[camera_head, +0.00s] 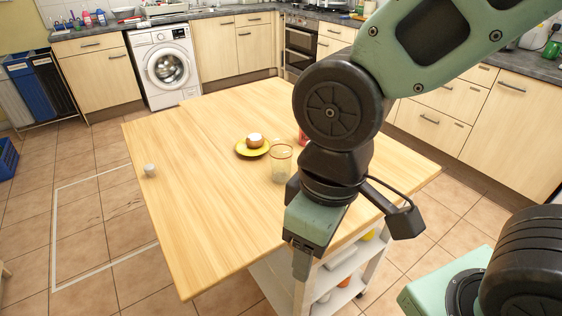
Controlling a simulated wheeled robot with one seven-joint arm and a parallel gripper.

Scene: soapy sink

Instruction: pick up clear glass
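A clear glass (281,165) with a reddish rim stands upright on the wooden table (195,205), just right of a yellow plate. My gripper (301,268) points downward in front of the glass, nearer the camera and a little to its right, apart from it. A finger shows edge-on, so its opening cannot be made out. I see nothing held in it.
A yellow plate (241,150) bears a small brown item (255,141) with a white top. A reddish object (302,138) is mostly hidden behind my arm. A small whitish cup (150,170) stands at the table's left edge. The table's left half is mostly clear.

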